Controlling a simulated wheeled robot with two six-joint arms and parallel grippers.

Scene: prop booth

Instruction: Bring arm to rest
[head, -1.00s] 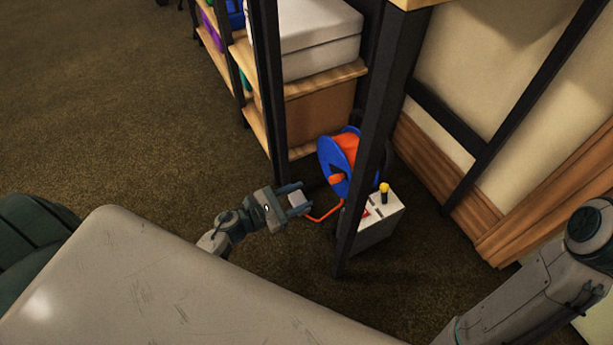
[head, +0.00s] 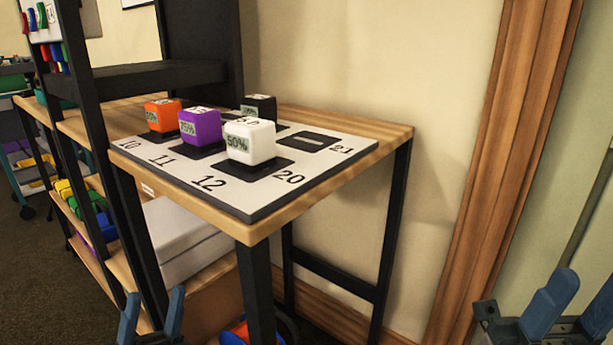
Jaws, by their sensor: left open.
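My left gripper (head: 152,318) shows at the bottom left edge, in front of the shelving. Its two blue-grey fingers stand apart with nothing between them. My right gripper (head: 574,309) shows at the bottom right corner, partly cut off by the frame. Its two fingers point up and stand apart, and I see nothing held between them. Both grippers are clear of the shelf top.
A wooden shelf top (head: 393,131) bears a numbered mat (head: 327,173) with orange (head: 162,115), purple (head: 200,127), white (head: 249,141) and black (head: 259,107) cubes. Dark posts stand near the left gripper. A blue and orange reel (head: 240,334) is partly hidden below.

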